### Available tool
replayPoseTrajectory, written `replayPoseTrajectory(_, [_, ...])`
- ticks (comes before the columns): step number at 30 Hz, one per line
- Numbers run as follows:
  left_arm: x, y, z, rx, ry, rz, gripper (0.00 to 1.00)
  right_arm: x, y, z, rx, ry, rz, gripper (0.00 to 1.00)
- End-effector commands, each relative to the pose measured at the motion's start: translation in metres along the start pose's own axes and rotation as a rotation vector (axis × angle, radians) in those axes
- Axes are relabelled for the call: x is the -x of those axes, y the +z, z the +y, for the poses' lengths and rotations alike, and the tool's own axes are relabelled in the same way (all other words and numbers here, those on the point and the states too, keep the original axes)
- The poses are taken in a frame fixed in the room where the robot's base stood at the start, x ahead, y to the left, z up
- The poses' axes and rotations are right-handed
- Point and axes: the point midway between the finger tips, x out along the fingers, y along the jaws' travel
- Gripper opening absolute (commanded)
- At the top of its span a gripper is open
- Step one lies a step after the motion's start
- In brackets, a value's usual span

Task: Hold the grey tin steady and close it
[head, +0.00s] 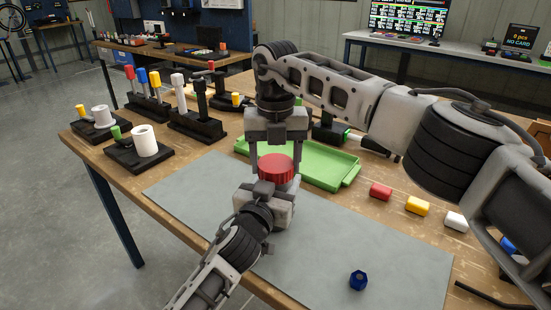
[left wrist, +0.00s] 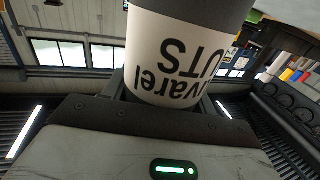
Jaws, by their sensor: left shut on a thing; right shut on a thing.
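The grey tin (left wrist: 190,15) fills the top of the left wrist view, with a white label (left wrist: 180,60) whose dark lettering appears upside down. My left gripper (head: 270,188) is shut on the tin's body, which it mostly hides in the head view. A red ribbed lid (head: 276,168) shows just above the left gripper. My right gripper (head: 276,165) comes down from above and is shut on the lid, one finger on each side. I cannot tell whether the lid is seated on the tin's rim.
A grey mat (head: 330,250) covers the table front, with a blue hex piece (head: 358,281) on it. A green tray (head: 315,165) lies behind the grippers. Red (head: 380,192), yellow (head: 417,206) and white (head: 456,221) pieces lie to the right. Black stands (head: 195,124) are at the left.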

Motion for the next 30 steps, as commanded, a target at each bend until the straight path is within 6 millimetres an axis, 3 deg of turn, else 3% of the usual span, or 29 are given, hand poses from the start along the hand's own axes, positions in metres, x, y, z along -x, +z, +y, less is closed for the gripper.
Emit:
replayPoseTrajectory(9, [0.0001, 0.0015, -0.0003, 0.0, -0.001, -0.003, 0.0, 0.0009, 0.0002, -0.0002, -0.806, 0.003, -0.002, 0.42])
replayPoseTrajectory(15, [0.0001, 0.0016, -0.0004, 0.0, -0.001, -0.004, 0.0, 0.0008, 0.0001, -0.0002, -1.203, 0.005, -0.001, 0.42])
replayPoseTrajectory(20, [0.0001, 0.0017, -0.0004, 0.0, -0.001, -0.004, 0.0, 0.0009, 0.0, -0.0002, -1.331, 0.005, 0.0, 0.42])
replayPoseTrajectory(28, [0.0001, 0.0018, -0.0006, 0.0, -0.002, -0.004, 0.0, 0.001, -0.0001, -0.0001, -1.34, 0.005, 0.0, 0.42])
replayPoseTrajectory(29, [0.0001, 0.0018, -0.0006, 0.0, -0.002, -0.004, 0.0, 0.001, -0.0001, -0.0001, -1.339, 0.005, 0.0, 0.66])
replayPoseTrajectory(30, [0.0001, 0.0019, -0.0006, 0.001, -0.002, -0.005, 0.0, 0.001, -0.0001, -0.0001, -1.339, 0.005, 0.0, 0.78])
